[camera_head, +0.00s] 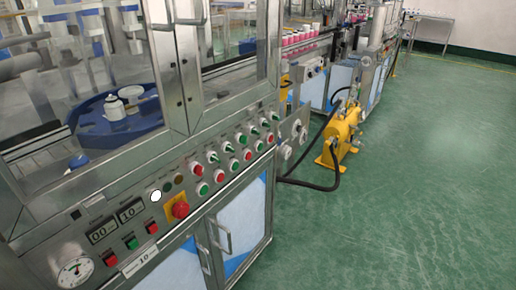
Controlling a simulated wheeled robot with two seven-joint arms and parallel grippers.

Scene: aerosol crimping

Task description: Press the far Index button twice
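The machine's sloping control panel (150,205) runs from the lower left up to the middle of the head view. Small red and green buttons line its far part, among them a red button (247,154) and a green button (233,165). A row of switches (228,147) sits above them. Nearer are a green button (131,242) between two red ones, and a red mushroom button (180,210) on a yellow plate. The labels are too small to read, so I cannot tell which button is Index. Neither of my grippers is in view.
Two digital displays (131,210) and a round gauge (75,271) sit at the panel's near end. A glazed cabinet with a blue turntable (110,120) rises behind. Metal door handles (221,235) stick out below. A yellow pump (341,135) stands right on open green floor (420,190).

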